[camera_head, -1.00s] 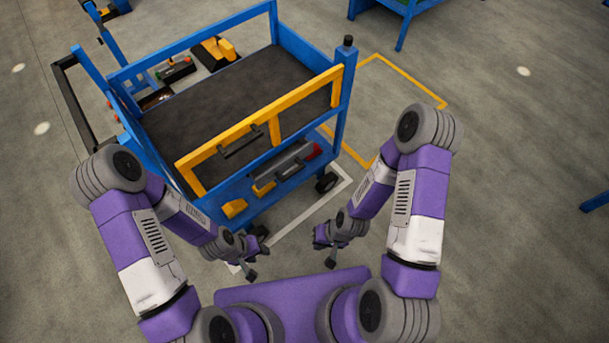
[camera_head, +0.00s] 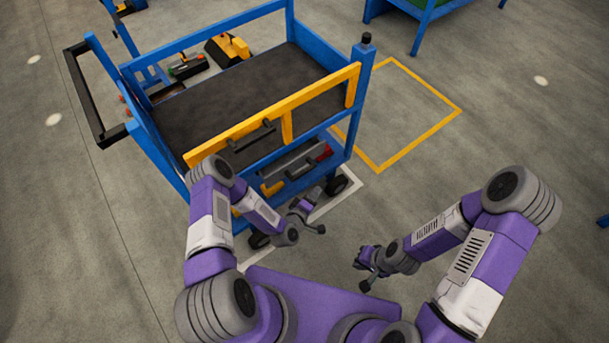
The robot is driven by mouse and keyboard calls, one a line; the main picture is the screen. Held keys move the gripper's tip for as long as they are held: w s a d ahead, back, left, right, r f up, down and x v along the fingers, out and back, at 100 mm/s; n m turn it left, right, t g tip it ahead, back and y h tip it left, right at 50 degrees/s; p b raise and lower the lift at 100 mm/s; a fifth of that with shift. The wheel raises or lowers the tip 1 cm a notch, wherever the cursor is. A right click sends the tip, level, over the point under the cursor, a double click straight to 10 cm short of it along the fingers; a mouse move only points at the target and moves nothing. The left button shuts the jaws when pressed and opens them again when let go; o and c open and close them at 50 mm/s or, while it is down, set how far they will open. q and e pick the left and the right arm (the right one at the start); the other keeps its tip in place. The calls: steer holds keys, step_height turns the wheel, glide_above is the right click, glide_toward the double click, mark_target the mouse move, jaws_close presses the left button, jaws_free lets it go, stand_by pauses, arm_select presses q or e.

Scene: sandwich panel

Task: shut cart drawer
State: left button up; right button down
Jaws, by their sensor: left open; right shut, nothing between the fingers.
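The blue cart (camera_head: 358,100) stands ahead of me with a dark top. Its drawer has a yellow front frame (camera_head: 225,130) with a black handle (camera_head: 254,137), and this front faces me; how far the drawer stands out is hard to tell. My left gripper (camera_head: 314,215) is open and empty, in front of the cart's lower right side, below the drawer front and apart from the handle. My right gripper (camera_head: 364,272) is shut and empty, further right and nearer to me, over bare floor.
Tools and a grey case (camera_head: 292,158) lie on the cart's lower shelf. A wheel (camera_head: 337,185) shows at its near right corner. A black push handle (camera_head: 88,98) sticks out on the left. A yellow floor outline (camera_head: 430,135) and free floor lie to the right.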

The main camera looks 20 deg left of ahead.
mark_target(303, 171)
arm_select(q)
steer(key=w+a+n+t+y+b, duration=0.1)
steer(key=w+a+n, duration=0.1)
steer(key=w, duration=0.1)
steer(key=w+a+n+t+y+b, duration=0.1)
steer(key=w+a+n+t+y, duration=0.1)
steer(key=w+a+n+t+y+b, duration=0.1)
steer(key=w+n+y, duration=0.1)
steer(key=w+n, duration=0.1)
steer(key=shift+w+a+t, duration=0.3)
steer(key=shift+w+a, duration=0.05)
steer(key=shift+a, duration=0.05)
steer(key=shift+c, duration=0.3)
jaws_close()
